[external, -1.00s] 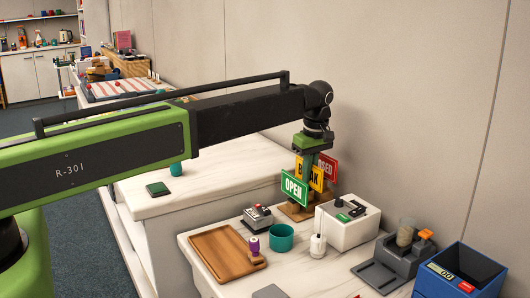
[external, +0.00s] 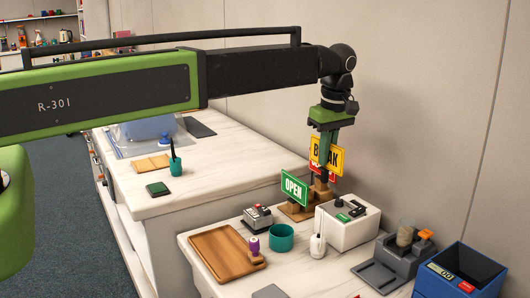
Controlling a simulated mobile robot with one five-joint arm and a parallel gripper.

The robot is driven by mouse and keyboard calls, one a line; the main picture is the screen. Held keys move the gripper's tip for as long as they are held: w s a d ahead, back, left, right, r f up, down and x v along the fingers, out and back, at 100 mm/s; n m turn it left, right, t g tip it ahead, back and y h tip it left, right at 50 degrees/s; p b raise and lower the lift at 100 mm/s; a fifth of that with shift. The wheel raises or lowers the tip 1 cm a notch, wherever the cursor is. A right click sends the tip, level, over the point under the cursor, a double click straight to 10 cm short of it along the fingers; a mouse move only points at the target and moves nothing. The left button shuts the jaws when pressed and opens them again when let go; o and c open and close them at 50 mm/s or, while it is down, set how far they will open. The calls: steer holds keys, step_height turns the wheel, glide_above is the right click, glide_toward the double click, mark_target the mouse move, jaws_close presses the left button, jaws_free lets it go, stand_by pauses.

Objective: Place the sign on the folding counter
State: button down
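The yellow BREAK sign (external: 327,157) is at my gripper (external: 327,148), held up above the wooden sign stand (external: 293,211). The green OPEN sign (external: 293,188) stands upright at the front of the stand.
The nearer counter holds a wooden tray (external: 228,255), teal cup (external: 281,237), white box (external: 346,222), grey device (external: 386,264) and blue bin (external: 460,275). The left counter bears a teal pen cup (external: 176,167) and green pad (external: 158,189); its right part is bare. The wall is close behind.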

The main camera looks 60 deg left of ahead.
steer(key=shift+a+m, duration=0.2)
steer(key=shift+m, duration=0.8)
steer(key=s+a+r+p, duration=0.1)
steer(key=s+a, duration=0.2)
steer(key=a, duration=0.7)
steer(key=s+a+r+n+p, duration=0.1)
steer(key=s+a+r+p, duration=0.1)
steer(key=a, duration=0.7)
steer(key=s+a+r+n+p, duration=0.1)
steer(key=s+a, duration=0.4)
steer(key=a, duration=0.5)
steer(key=shift+a+r+p, duration=0.35)
steer(key=shift+p, duration=0.05)
